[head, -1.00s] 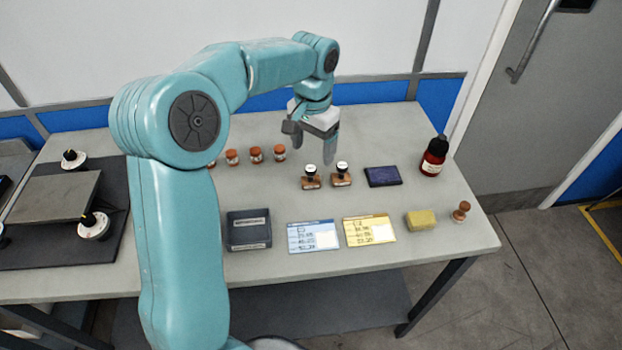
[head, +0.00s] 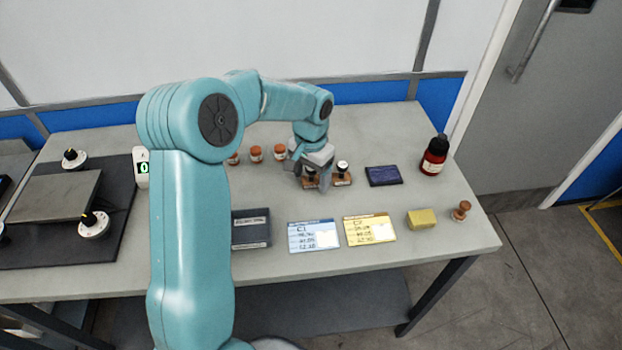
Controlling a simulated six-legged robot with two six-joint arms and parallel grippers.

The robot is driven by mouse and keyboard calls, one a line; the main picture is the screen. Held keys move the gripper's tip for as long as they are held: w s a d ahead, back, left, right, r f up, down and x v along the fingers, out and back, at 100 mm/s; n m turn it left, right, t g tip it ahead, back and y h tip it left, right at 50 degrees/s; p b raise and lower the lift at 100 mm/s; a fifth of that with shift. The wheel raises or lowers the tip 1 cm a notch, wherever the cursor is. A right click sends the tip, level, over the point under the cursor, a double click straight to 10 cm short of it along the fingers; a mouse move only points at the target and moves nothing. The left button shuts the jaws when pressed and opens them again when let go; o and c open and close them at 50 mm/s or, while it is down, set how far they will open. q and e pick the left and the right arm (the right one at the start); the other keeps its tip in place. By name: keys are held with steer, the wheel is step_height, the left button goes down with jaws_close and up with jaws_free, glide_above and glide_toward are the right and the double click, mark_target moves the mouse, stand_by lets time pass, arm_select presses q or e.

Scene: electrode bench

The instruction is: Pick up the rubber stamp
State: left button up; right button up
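Two similar rubber stamps with wooden bases and dark handles with pale tops stand side by side near the middle of the bench. My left gripper (head: 311,178) is low over the left stamp (head: 312,183), with one finger on each side of its handle. The fingers look open, with the handle between them; I cannot tell whether they touch it. The gripper partly hides this stamp. The right stamp (head: 342,175) stands just beside the right finger. A smaller brown wooden-handled piece (head: 461,210) stands at the bench's right end. My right gripper is not in view.
A dark blue ink pad (head: 383,176) and a red bottle (head: 434,156) are to the right. A blue card (head: 314,236), a yellow card (head: 369,229), a yellow block (head: 421,219) and a dark box (head: 250,229) lie in front. Several brown-capped jars (head: 255,154) stand behind left.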

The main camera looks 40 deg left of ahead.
arm_select(q)
steer(key=c, duration=0.7)
steer(key=shift+r, duration=0.1)
step_height(320, 180, up, 20)
steer(key=shift+f+p, duration=0.1)
steer(key=shift+p, duration=0.85)
